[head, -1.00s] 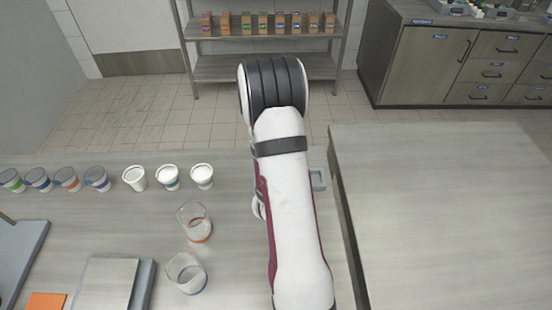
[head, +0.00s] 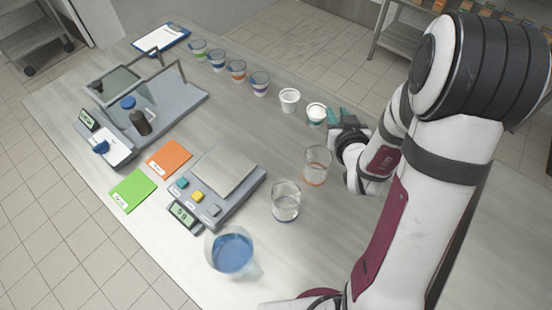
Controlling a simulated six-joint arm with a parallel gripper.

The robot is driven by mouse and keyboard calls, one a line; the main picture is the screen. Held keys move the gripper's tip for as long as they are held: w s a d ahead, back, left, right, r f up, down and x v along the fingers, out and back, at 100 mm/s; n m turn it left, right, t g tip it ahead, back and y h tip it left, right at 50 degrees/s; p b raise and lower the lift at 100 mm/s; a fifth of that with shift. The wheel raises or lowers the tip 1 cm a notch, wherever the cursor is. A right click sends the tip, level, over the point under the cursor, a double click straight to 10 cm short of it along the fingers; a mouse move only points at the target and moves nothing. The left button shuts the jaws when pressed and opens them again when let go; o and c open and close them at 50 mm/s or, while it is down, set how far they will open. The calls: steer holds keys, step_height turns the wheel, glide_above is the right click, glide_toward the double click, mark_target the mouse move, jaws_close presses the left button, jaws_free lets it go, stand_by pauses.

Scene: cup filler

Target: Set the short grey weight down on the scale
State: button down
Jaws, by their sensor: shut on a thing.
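The scale (head: 215,205) stands in the middle of the table in the head view, with a bare square plate (head: 228,170), coloured buttons and a small lit display at its front. My gripper (head: 341,117) is beyond it to the right, near the white cups and well apart from the scale. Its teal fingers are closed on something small. The short grey weight cannot be made out; what is between the fingers is mostly hidden by the gripper's own body.
Two clear beakers (head: 317,166) (head: 285,203) stand between scale and gripper. A jug of blue liquid (head: 232,253) stands in front. White cups (head: 289,98) and several banded cups (head: 237,71) line the back. A larger device holds a bottle (head: 138,121) at left.

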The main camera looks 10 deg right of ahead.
steer(key=a+r+n+y, duration=0.1)
steer(key=a+n+y, duration=0.35)
steer(key=a, duration=0.65)
steer(key=n+g+y, duration=0.2)
steer(key=n+y, duration=0.1)
steer(key=y, duration=0.1)
glide_above(218, 161)
step_height(218, 161, down, 6)
steer(key=shift+d+f, duration=0.1)
steer(key=shift+f, duration=0.15)
step_height(218, 161, down, 3)
steer(key=shift+f, duration=0.55)
